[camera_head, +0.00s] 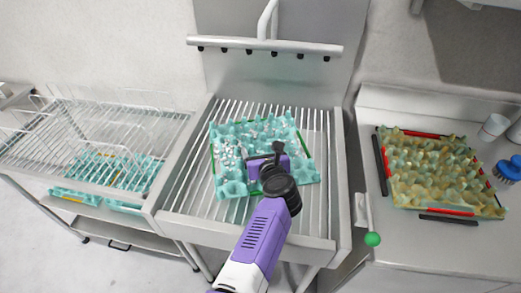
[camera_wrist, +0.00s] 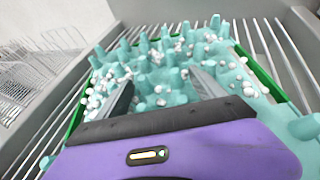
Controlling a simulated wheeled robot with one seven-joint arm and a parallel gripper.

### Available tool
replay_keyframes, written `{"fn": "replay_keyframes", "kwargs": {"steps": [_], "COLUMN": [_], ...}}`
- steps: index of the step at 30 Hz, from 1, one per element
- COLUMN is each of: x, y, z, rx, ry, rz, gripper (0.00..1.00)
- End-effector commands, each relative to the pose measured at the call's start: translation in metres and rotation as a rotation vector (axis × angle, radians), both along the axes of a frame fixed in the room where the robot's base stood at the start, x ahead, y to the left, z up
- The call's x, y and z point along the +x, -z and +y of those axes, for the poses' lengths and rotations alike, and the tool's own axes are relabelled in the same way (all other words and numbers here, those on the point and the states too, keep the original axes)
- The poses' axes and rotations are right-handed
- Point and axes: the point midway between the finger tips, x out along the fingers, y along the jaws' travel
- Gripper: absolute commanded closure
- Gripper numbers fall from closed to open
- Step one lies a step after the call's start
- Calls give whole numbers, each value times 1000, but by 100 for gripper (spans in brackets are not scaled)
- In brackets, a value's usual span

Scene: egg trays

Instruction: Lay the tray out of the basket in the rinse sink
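A teal egg tray (camera_head: 233,185) with green edging lies on the bars of the rinse sink (camera_head: 320,210), turned slightly. White bits are scattered over its cups and pegs; it also shows in the wrist view (camera_wrist: 180,98). My purple gripper (camera_head: 274,160) is over the tray's middle, hiding part of it. In the wrist view my gripper (camera_wrist: 167,84) has its two fingers spread apart above the tray, with teal pegs visible between them. Whether the fingertips touch the tray cannot be told. The wire basket (camera_head: 75,118) stands on the left, with no tray clearly inside it.
A spray bar (camera_head: 264,46) spans the back of the sink. A soiled yellowish tray (camera_head: 415,175) lies between red and black strips on the right counter. A green-knobbed lever (camera_head: 372,238) and blue brush (camera_head: 507,168) are also there.

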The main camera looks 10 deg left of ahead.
Motion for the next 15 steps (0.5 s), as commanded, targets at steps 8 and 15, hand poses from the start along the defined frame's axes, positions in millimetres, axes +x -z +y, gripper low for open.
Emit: {"fn": "replay_keyframes", "kwargs": {"steps": [8, 15], "x": [-7, -39], "y": [-6, -22], "z": [-1, -13], "rx": [1, 1], "ry": [0, 0], "rz": [-1, -3], "gripper": [21, 21]}}
